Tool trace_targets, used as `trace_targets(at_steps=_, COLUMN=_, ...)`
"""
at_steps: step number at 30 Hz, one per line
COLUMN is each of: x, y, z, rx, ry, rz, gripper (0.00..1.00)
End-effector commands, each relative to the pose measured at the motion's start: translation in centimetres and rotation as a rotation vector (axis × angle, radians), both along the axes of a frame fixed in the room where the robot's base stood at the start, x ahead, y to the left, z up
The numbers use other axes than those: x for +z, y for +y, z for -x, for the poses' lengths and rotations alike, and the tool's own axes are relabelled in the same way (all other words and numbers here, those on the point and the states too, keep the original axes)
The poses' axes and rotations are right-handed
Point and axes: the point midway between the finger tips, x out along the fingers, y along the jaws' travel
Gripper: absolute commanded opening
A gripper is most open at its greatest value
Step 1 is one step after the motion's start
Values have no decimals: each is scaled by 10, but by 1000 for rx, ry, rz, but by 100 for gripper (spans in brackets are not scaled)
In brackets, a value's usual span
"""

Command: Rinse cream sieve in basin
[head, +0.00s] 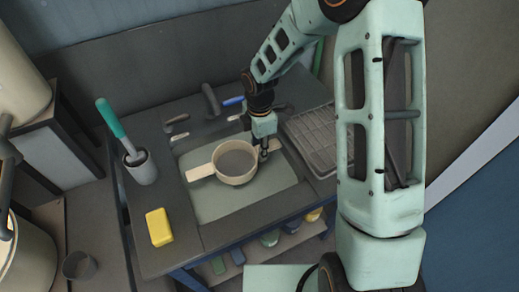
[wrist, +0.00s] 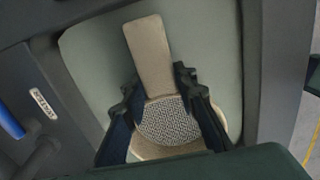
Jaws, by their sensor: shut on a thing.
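The cream sieve (head: 236,179), a round bowl with a mesh bottom and flat handles at two sides, is in or just over the pale green basin (head: 250,202). In the wrist view its mesh (wrist: 170,121) and one flat handle (wrist: 148,55) show between and beyond the fingers. My gripper (head: 264,153) points down at the sieve's right side and is shut on it. In the wrist view the fingers (wrist: 156,84) stand on either side of it. The exact grip spot is partly hidden, and I cannot tell whether the sieve touches the basin floor.
A yellow sponge (head: 158,227) lies on the counter left of the basin. A grey cup (head: 142,168) holds a teal-handled brush (head: 109,117). A dark tap (head: 211,101) stands behind the basin. A ribbed drying rack (head: 315,138) is at right.

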Motion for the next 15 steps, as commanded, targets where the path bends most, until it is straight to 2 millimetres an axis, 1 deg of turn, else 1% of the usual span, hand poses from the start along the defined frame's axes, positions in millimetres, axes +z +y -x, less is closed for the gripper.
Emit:
trace_targets(at_steps=1, x=9, y=0, z=0, rx=0, ry=-1, rz=0, gripper=0)
trace_targets(at_steps=15, x=50, y=0, z=0, rx=0, ry=0, rz=0, gripper=0)
